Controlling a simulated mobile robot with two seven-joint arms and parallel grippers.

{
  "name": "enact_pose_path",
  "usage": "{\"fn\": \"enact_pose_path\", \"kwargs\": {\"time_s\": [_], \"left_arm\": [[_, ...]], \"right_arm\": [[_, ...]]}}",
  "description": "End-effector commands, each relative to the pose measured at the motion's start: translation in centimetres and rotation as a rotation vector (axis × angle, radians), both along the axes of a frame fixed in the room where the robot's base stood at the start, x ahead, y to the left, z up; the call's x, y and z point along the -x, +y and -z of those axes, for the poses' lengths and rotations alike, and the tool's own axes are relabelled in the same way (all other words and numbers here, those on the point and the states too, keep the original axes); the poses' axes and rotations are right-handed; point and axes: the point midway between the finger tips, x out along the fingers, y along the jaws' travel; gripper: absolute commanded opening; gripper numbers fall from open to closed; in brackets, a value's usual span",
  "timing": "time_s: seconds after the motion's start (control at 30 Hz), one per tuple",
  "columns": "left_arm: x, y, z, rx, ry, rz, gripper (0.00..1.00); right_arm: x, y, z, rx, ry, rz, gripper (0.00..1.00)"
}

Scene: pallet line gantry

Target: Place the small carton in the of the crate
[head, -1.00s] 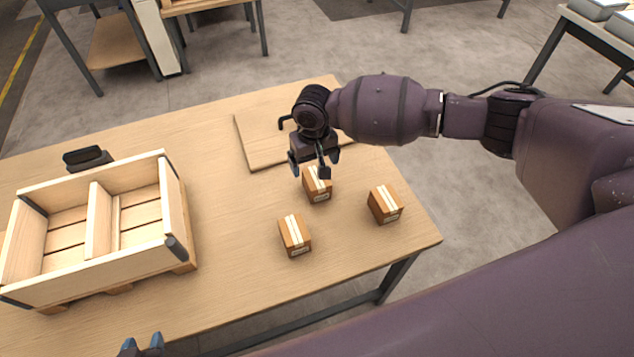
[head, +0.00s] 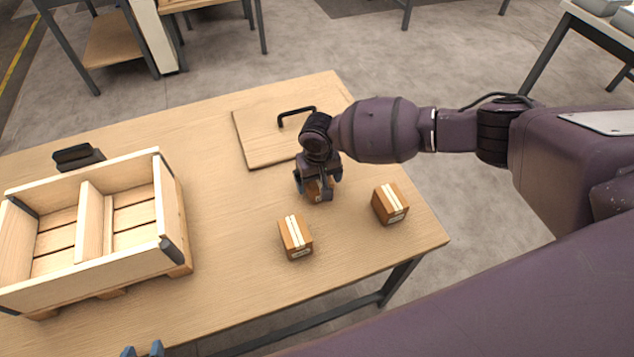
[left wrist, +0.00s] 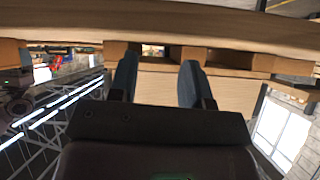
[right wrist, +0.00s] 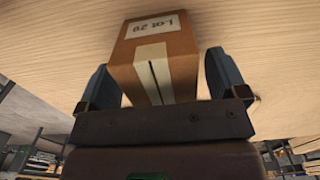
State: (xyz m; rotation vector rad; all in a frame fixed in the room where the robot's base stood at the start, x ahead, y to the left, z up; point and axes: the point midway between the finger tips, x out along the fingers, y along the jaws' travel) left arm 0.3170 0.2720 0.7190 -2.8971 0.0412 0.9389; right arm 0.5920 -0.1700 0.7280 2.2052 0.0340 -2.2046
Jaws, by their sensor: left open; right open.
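Three small brown cartons with pale tape stand on the wooden table. My right gripper (head: 320,194) is open and lowered over the back carton (head: 314,188), which it mostly hides in the head view. In the right wrist view this carton (right wrist: 156,60), labelled "Lot 20", sits between the open fingers (right wrist: 160,85). The front carton (head: 296,237) and the right carton (head: 390,204) stand apart from it. The wooden crate (head: 168,215) is at the left, with a divider making two empty compartments. My left gripper (head: 143,350) is open and empty at the bottom edge; it also shows in the left wrist view (left wrist: 158,75).
A wooden board with a black handle (head: 262,138) lies behind my right gripper. A dark object (head: 78,157) stands behind the crate. The table (head: 225,240) is clear between crate and cartons.

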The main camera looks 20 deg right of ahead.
Motion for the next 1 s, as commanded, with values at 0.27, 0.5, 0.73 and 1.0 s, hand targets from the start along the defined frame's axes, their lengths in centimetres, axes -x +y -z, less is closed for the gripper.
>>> {"fn": "enact_pose_path", "kwargs": {"time_s": [0.27,0.5,0.73,1.0], "left_arm": [[-1.1,-0.3,-0.5,0.002,-0.021,0.008,0.44],[-0.9,-0.2,-0.4,0.001,-0.019,0.007,0.44],[-0.5,-0.1,-0.1,-0.001,-0.010,0.006,0.44],[-0.1,0.0,0.1,-0.003,-0.003,0.005,0.44]], "right_arm": [[0.0,0.1,1.8,-0.001,0.000,-0.001,0.92],[0.0,0.1,1.7,-0.001,0.000,-0.001,0.70],[0.1,0.1,1.7,-0.001,0.000,-0.002,0.35],[0.0,0.1,1.6,-0.002,0.000,-0.002,0.24]]}}
